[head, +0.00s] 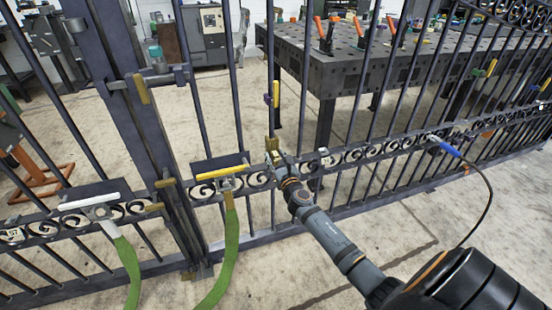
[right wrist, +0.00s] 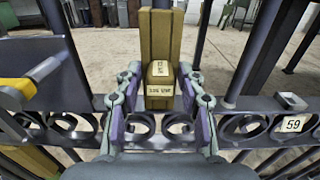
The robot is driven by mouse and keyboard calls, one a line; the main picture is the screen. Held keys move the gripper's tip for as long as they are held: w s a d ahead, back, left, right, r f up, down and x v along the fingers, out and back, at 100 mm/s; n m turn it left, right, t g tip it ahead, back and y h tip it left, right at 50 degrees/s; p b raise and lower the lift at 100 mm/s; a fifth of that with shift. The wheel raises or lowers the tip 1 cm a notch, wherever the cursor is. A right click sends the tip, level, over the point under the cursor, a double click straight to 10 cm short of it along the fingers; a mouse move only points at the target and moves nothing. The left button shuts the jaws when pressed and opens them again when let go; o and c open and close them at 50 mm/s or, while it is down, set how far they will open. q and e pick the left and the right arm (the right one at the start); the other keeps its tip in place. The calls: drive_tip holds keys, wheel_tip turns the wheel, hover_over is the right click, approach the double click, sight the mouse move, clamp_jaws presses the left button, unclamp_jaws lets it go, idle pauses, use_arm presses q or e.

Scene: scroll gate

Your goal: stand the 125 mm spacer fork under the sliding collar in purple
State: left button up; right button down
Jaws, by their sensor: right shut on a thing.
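The brass-coloured spacer fork (head: 270,144) is at a gate bar, just above the scroll band. My right gripper (head: 280,160) is shut on it. In the right wrist view, the fork (right wrist: 160,40) stands upright between the fingers of my right gripper (right wrist: 160,110). Its labels are too small to read surely. The purple sliding collar (head: 267,100) with a yellow piece sits higher on the same bar, with a gap above the fork. Whether the fork touches the band or straddles the bar cannot be told. My left gripper is not in view.
The gate's scroll band (head: 350,155) runs across under the fork. Clamps with a yellow handle (head: 222,172) and a white handle (head: 88,201) sit to the left. A blue-handled tool (head: 446,148) with a cable is at the right. A dark worktable (head: 350,70) stands behind the gate.

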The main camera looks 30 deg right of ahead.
drive_tip(key=shift+w+r, duration=0.1)
drive_tip(key=shift+r, duration=0.05)
drive_tip(key=c, duration=1.2)
unclamp_jaws()
drive_tip(key=o, duration=0.5)
drive_tip(key=shift+w+f, duration=0.1)
drive_tip(key=shift+f, duration=0.1)
drive_tip(key=shift+f, duration=0.1)
drive_tip(key=shift+s, duration=0.25)
drive_tip(key=v, duration=1.1)
drive_tip(key=shift+s, duration=0.3)
